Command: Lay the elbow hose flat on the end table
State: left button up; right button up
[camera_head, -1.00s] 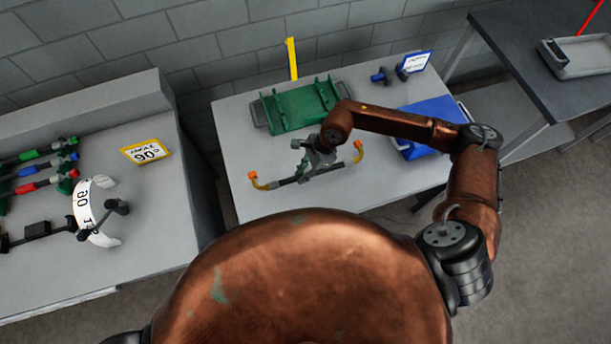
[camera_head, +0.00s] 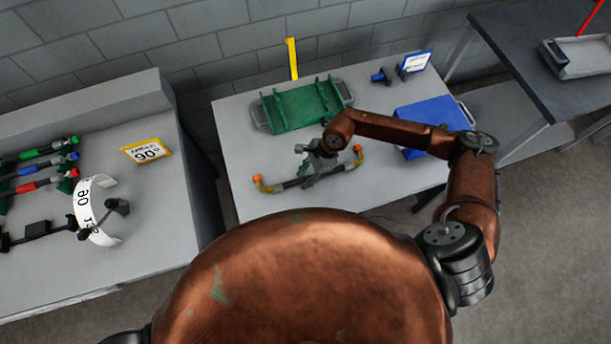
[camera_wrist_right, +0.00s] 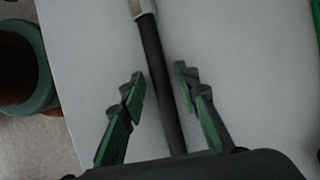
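The elbow hose (camera_head: 290,184) is a dark tube with orange elbow ends. It lies across the front part of the light grey table (camera_head: 240,150), which I take to be the end table. It looks level and on or very close to the top; exact contact is hard to tell. My right gripper (camera_head: 316,176) is over the middle of the hose. In the right wrist view the open fingers (camera_wrist_right: 158,82) stand on either side of the black tube (camera_wrist_right: 158,75), with a gap on each side. One pale fitting shows at the top there. My left gripper is not in view.
A green tray (camera_head: 262,117) and a blue bin (camera_head: 452,112) sit behind and right of the hose. Dark blue fittings (camera_head: 383,76) and a sign (camera_head: 415,63) stand at the back.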

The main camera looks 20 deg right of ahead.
jog(key=shift+o, duration=0.2)
jog(key=shift+r, duration=0.1)
jog(key=v, duration=1.2)
